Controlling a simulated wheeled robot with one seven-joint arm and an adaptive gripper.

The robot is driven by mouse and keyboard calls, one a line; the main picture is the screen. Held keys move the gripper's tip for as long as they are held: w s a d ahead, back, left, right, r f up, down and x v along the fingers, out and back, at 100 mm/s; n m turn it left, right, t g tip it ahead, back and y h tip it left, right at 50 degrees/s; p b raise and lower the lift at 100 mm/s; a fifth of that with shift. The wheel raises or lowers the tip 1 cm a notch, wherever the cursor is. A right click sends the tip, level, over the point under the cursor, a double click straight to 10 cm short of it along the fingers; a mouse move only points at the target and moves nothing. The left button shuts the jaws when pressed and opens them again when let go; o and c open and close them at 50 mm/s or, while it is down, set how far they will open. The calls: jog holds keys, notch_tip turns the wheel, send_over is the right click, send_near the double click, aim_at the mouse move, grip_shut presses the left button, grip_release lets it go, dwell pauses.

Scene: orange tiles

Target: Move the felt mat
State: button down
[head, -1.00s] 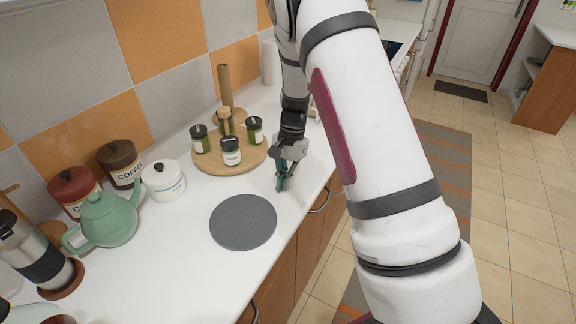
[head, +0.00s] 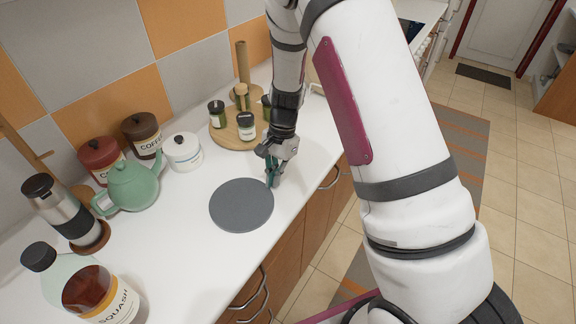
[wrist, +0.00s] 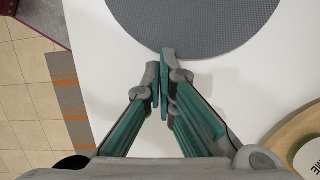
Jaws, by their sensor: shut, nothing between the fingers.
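The felt mat (head: 241,205) is a flat, round, dark grey disc lying on the white counter near its front edge. In the wrist view the mat (wrist: 195,22) fills the top middle, just beyond my fingertips. My gripper (head: 272,180) is at the mat's right edge in the head view, pointing down. In the wrist view my gripper's teal fingers (wrist: 161,85) are closed together with nothing between them. The fingertips are beside or just over the mat's rim; I cannot tell whether they touch it.
A round wooden board (head: 229,137) with several small jars stands behind my gripper. A white lidded pot (head: 184,153), a green teapot (head: 131,188), a steel flask (head: 62,211) and a squash bottle (head: 103,297) stand left of the mat. The counter (head: 180,245) around the mat is bare.

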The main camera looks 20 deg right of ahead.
aim_at(236, 222)
jog(key=s+a+p, duration=0.1)
jog(key=s+a, duration=0.1)
jog(key=a, duration=0.2)
jog(key=s+a+p, duration=0.1)
jog(key=s+a, duration=0.2)
jog(key=a, duration=0.1)
jog(key=s+a+p, duration=0.1)
jog(key=s+a, duration=0.2)
jog(key=a, duration=0.1)
jog(key=shift+a, duration=0.25)
